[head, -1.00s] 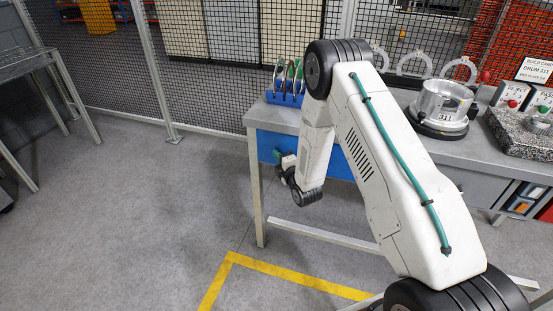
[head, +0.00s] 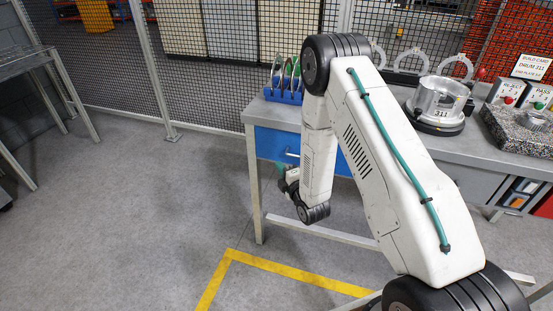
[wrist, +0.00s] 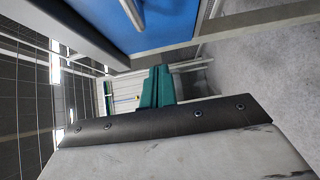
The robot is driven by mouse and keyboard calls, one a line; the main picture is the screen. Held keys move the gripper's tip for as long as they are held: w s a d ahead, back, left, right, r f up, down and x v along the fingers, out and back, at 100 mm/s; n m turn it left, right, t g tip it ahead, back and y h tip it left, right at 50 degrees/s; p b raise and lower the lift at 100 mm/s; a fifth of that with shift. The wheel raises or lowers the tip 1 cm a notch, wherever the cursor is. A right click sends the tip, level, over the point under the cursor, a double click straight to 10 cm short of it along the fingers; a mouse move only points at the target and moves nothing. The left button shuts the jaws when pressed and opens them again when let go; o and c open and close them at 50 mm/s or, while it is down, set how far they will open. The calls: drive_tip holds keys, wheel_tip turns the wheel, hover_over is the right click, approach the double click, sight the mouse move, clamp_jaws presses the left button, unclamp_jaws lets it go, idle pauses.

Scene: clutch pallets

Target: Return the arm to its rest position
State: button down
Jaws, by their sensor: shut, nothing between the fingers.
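My white arm with black joints and a green hose reaches over the bench from the lower right in the head view. Its forearm hangs down at the bench's left front. My gripper (head: 280,170) is at the end, small and partly hidden by the wrist, in front of the bench's blue drawer (head: 273,145). In the wrist view the teal fingers of my gripper (wrist: 156,86) are together with nothing between them. The blue drawer front (wrist: 135,22) fills the top of that view, beside the fingers.
The grey bench (head: 400,152) carries a blue rack (head: 283,97) of discs, a metal drum (head: 440,97) marked 311 and a granite block (head: 520,130). A mesh fence (head: 230,100) stands behind. A second table (head: 22,62) is at far left. Open floor (head: 140,210) lies between.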

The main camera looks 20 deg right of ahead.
drive_tip(key=s+d+f+m+g+h, duration=0.2)
drive_tip(key=s+f+m+g, duration=0.6)
drive_tip(key=s+g, duration=0.3)
drive_tip(key=s+r+m+g, duration=0.2)
drive_tip(key=s+r+m, duration=0.2)
drive_tip(key=s+r, duration=0.6)
drive_tip(key=s+r+m+g, duration=0.1)
drive_tip(key=s+r+m, duration=0.3)
drive_tip(key=s+r, duration=0.6)
drive_tip(key=s+r+m+g, duration=0.2)
drive_tip(key=s+r, duration=0.8)
drive_tip(key=r, duration=1.1)
drive_tip(key=shift+s+r+m+g+h, duration=0.2)
drive_tip(key=shift+r+m+g+h, duration=0.15)
drive_tip(key=shift+m, duration=0.55)
drive_tip(key=shift+f, duration=0.1)
